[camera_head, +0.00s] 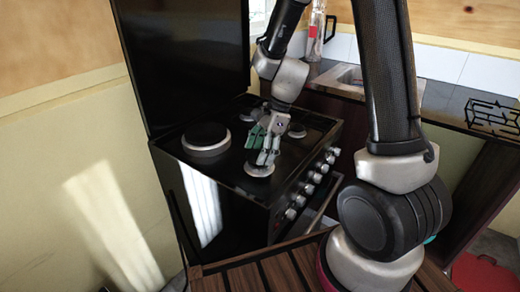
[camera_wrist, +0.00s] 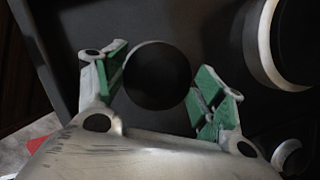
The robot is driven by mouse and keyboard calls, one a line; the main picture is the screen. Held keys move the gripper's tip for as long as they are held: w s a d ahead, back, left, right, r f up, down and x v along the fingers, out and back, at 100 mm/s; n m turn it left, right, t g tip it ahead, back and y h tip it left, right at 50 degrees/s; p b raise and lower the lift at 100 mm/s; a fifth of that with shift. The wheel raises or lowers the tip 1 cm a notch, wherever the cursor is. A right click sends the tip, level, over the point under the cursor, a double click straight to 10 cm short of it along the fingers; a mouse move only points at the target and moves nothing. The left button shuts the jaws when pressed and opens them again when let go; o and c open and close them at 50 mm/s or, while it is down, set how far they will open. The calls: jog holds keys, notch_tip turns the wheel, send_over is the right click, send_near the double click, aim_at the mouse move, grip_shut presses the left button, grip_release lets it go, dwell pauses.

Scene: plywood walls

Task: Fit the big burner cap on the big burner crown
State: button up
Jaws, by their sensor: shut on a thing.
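The big burner crown (camera_head: 206,148) is a wide silver ring at the left of the black hob. A thick black disc, which looks like the big burner cap (camera_head: 204,133), sits on it. In the wrist view, the big burner's pale ring (camera_wrist: 262,45) shows at the upper right, apart from my fingers. My gripper (camera_head: 263,157) is low over the front burner. I cannot tell whether this disc rests on the front burner.
A smaller burner (camera_head: 297,131) stands behind and right of my gripper. Silver knobs (camera_head: 309,189) line the oven's front. The raised black lid (camera_head: 185,60) stands behind the hob. A sink counter (camera_head: 350,78) lies to the right.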

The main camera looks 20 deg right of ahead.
jog(key=shift+f, duration=0.85)
jog(key=o, duration=1.1)
jog(key=shift+o, duration=0.2)
jog(key=v, duration=1.2)
jog(key=s+d+r+n+t+h, duration=0.2)
jog(key=s+d+r+n, duration=0.3)
jog(key=s+n, duration=0.3)
jog(key=s+d+r+n+t+h, duration=0.2)
jog(key=s+d+r+n, duration=0.3)
jog(key=s+n, duration=0.4)
jog(key=s+r, duration=0.1)
jog(key=s, duration=0.1)
jog(key=shift+s+r+t+h, duration=0.3)
jog(key=shift+s+r+t, duration=0.05)
jog(key=shift+t, duration=0.05)
